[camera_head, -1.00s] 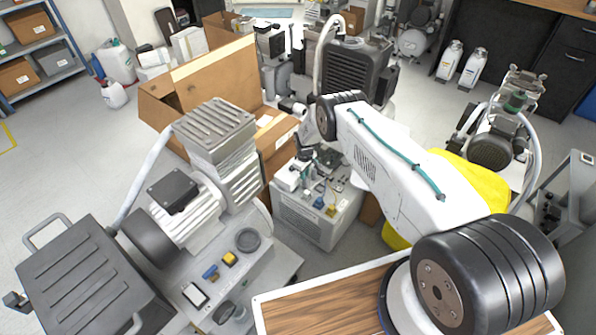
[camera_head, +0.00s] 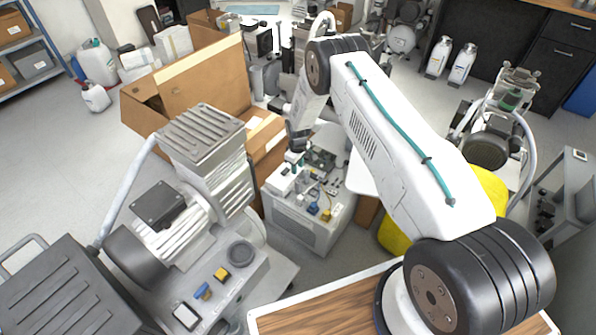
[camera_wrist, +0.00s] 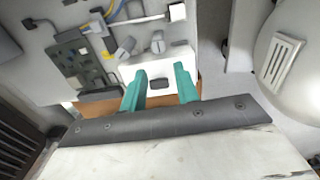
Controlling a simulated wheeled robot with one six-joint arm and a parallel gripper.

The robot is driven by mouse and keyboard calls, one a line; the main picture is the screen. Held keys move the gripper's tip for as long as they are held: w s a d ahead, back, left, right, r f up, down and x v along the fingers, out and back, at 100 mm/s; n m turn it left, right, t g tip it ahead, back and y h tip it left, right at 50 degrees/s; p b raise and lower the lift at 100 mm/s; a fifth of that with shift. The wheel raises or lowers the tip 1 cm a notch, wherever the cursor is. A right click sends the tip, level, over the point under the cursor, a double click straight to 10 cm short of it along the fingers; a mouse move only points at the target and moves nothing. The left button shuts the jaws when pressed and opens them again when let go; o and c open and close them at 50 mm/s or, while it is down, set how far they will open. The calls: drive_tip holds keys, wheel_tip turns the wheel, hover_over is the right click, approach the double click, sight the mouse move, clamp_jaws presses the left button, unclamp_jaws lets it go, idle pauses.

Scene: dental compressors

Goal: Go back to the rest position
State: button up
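My gripper (camera_wrist: 160,88) shows in the wrist view as two teal fingers standing apart, with nothing held between them. Behind the fingers is a white panel (camera_wrist: 158,64) with grey knobs and a dark button; I cannot tell how far it is from the fingertips. In the head view my white arm reaches forward and bends down at the elbow. Its dark wrist end is above the grey control box (camera_head: 308,222), which has small parts and wires on top. The fingertips are too small to make out clearly there.
A large compressor (camera_head: 205,190) stands at the left front, near an open cardboard box (camera_head: 205,85). A yellow object (camera_head: 395,236) is partly hidden behind my arm. Another compressor (camera_head: 487,150) is at the right. Grey floor (camera_head: 50,150) is clear at the far left.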

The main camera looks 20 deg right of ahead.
idle(0.5)
drive_tip(key=s+r+m+g, duration=0.2)
drive_tip(key=s+g, duration=0.1)
drive_tip(key=s, duration=0.5)
drive_tip(key=s+r+m, duration=0.1)
drive_tip(key=s+r, duration=0.4)
drive_tip(key=r, duration=0.8)
drive_tip(key=s+r+m+g, duration=0.15)
drive_tip(key=s+r, duration=0.45)
drive_tip(key=r, duration=0.6)
drive_tip(key=s+r+m+t, duration=0.15)
drive_tip(key=s+r, duration=0.35)
drive_tip(key=r, duration=0.8)
drive_tip(key=s+r+t, duration=0.2)
drive_tip(key=s+r, duration=0.7)
drive_tip(key=s, duration=0.3)
drive_tip(key=s+r+m+t, duration=0.1)
drive_tip(key=s+r+t, duration=0.1)
drive_tip(key=s+r, duration=0.7)
drive_tip(key=s, duration=0.4)
